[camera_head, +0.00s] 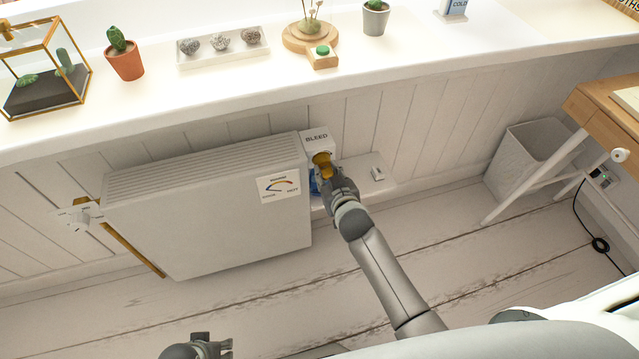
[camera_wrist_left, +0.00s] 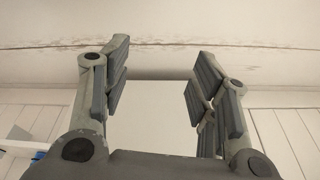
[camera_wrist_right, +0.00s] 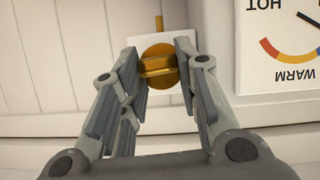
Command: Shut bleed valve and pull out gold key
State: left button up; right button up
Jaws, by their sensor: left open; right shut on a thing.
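The gold key (camera_head: 323,160) is at the white box labelled BLEED (camera_head: 317,139), at the radiator's right end. My right gripper (camera_wrist_right: 158,66) is shut on the gold key's flat grip, with a round gold part (camera_wrist_right: 157,50) behind it. A thin gold stem rises above that part. The key appears seated at the valve; its inner end is hidden. My left gripper (camera_wrist_left: 155,80) is open and empty, and shows at the bottom edge of the head view (camera_head: 203,345), low and away from the valve.
The white radiator (camera_head: 210,215) carries a HOT/WARM dial label (camera_head: 284,187). A blue thing (camera_head: 314,183) is partly hidden behind my right gripper. A small ledge (camera_head: 355,172) holds a small grey object (camera_head: 377,174). A white bin (camera_head: 530,155) stands right. The shelf above holds plants.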

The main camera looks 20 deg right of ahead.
pick_arm(q)
jog(key=f, duration=0.1)
jog(key=s+f, duration=0.1)
jog(key=shift+f, duration=0.35)
pick_arm(e)
jog(key=shift+s, duration=0.1)
pick_arm(q)
jog(key=shift+s+f+p, duration=0.1)
jog(key=shift+f+p, duration=0.05)
jog(key=shift+p, duration=0.2)
pick_arm(e)
jog(key=shift+s, duration=0.1)
pick_arm(q)
jog(key=shift+s+a+f, duration=0.1)
jog(key=shift+s+f, duration=0.2)
jog(key=shift+f, duration=0.05)
pick_arm(e)
jog(key=shift+s, duration=0.15)
pick_arm(q)
jog(key=shift+s+f+g, duration=0.15)
jog(key=shift+f+g, duration=0.1)
jog(key=shift+g, duration=0.05)
pick_arm(e)
jog(key=shift+s, duration=0.1)
pick_arm(q)
jog(key=shift+f, duration=0.1)
pick_arm(e)
jog(key=shift+s, duration=0.1)
